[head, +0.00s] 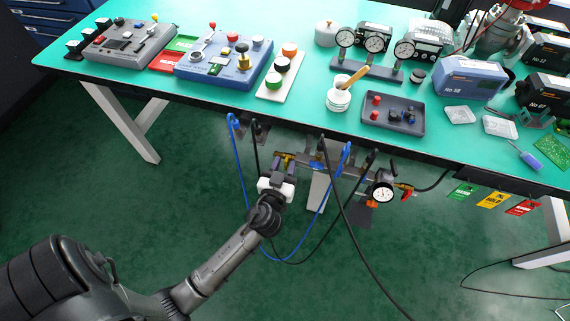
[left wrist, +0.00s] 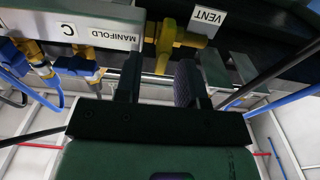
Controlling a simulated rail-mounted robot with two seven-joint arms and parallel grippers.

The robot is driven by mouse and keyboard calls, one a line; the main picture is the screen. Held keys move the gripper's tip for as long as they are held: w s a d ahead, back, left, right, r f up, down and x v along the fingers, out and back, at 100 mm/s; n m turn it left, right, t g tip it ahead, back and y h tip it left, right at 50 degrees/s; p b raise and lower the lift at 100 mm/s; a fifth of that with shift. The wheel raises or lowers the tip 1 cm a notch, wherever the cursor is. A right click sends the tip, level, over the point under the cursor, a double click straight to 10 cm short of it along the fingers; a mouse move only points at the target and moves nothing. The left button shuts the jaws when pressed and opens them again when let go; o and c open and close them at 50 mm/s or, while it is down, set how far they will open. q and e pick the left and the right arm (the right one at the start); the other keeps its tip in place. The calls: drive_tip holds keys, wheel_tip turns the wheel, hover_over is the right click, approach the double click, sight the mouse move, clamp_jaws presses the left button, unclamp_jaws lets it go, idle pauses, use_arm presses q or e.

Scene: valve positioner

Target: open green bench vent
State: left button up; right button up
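The yellow vent valve (head: 284,158) sits at the left end of the manifold rail under the front edge of the green-topped bench. In the left wrist view the yellow valve (left wrist: 178,38) shows beside a white VENT label (left wrist: 207,16). My left gripper (head: 279,174) is just below the valve. I cannot tell whether a finger touches the valve. My right gripper is not in view.
Blue hoses (head: 240,175) and black cables (head: 346,210) hang around the manifold. A pressure gauge (head: 383,192) is at its right end. A label reading MANIFOLD (left wrist: 108,36) is left of the valve. The bench top (head: 230,104) carries control boxes, gauges and trays. Green floor below is open.

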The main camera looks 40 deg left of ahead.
use_arm(q)
clamp_jaws()
drive_tip(key=shift+m, duration=0.3)
drive_tip(key=m, duration=0.3)
drive_tip(key=shift+w+d+m, duration=0.2)
drive_tip(key=shift+d+m, duration=0.1)
drive_tip(key=shift+m, duration=0.1)
drive_tip(key=shift+w+d+f+m+p, duration=0.15)
drive_tip(key=shift+f+m+p, duration=0.2)
drive_tip(key=shift+m, duration=1.9)
drive_tip(key=shift+d+f+m+p, duration=0.2)
drive_tip(key=shift+f+m+p, duration=0.1)
drive_tip(key=shift+m, duration=1.9)
drive_tip(key=shift+w+d+f+m+p, duration=0.15)
drive_tip(key=shift+f+m+p, duration=0.15)
drive_tip(key=shift+m, duration=1.95)
